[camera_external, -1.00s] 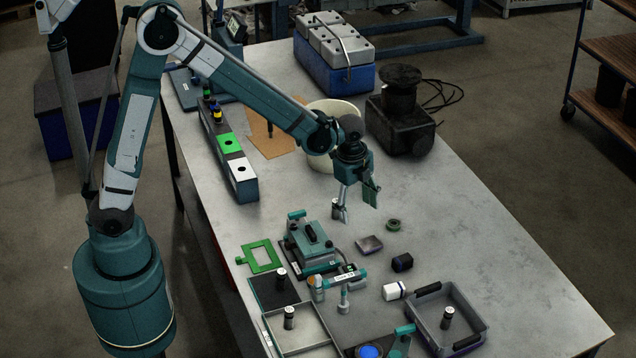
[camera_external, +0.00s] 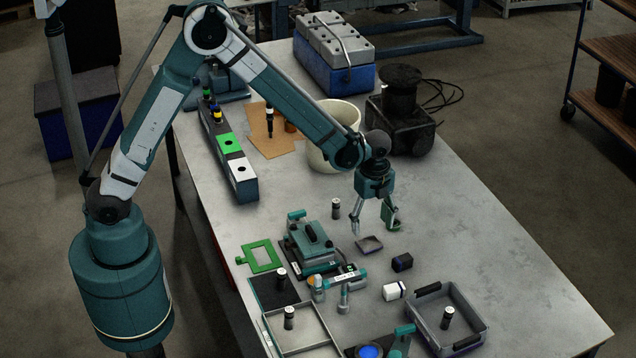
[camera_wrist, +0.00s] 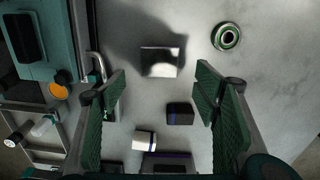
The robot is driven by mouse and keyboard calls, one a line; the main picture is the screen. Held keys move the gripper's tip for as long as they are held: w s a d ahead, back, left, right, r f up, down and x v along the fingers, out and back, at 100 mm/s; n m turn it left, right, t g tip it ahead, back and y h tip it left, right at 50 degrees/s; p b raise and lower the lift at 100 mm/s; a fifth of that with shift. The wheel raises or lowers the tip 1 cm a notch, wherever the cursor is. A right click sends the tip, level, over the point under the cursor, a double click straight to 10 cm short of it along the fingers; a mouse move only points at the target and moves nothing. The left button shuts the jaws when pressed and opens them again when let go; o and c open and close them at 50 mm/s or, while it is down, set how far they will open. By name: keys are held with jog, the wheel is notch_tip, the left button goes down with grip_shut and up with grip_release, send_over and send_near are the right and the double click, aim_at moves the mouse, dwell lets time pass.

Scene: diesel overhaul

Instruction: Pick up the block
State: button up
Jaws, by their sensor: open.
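A flat silver-grey block (camera_external: 369,244) lies on the table just below and in front of my gripper (camera_external: 375,229). In the wrist view the same block (camera_wrist: 160,62) lies between the fingertips, near their far ends. A dark block with a purple edge (camera_external: 402,262) sits to its right and nearer the front; it shows between the fingers in the wrist view (camera_wrist: 180,113). A white block with a dark end (camera_external: 394,291) lies further forward. Which one is "the block" cannot be told. My gripper is open, pointing down and empty above the table.
A green ring (camera_wrist: 227,36) lies right of the silver block. A teal machine (camera_external: 312,246) stands left. A grey bin (camera_external: 480,322) is at front right, a light tray (camera_external: 325,345) at front left. The table's right side is clear.

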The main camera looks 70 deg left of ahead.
aim_at(369, 242)
jog(key=shift+f, duration=0.15)
jog(key=shift+f, duration=1.15)
jog(key=shift+f, duration=0.1)
jog(key=shift+a+f+p, duration=0.15)
jog(key=shift+f+p, duration=0.4)
jog(key=shift+f, duration=1.95)
jog(key=c, duration=1.1)
jog(key=shift+r, duration=0.1)
jog(key=shift+r+b, duration=0.5)
jog(key=shift+r, duration=4.4)
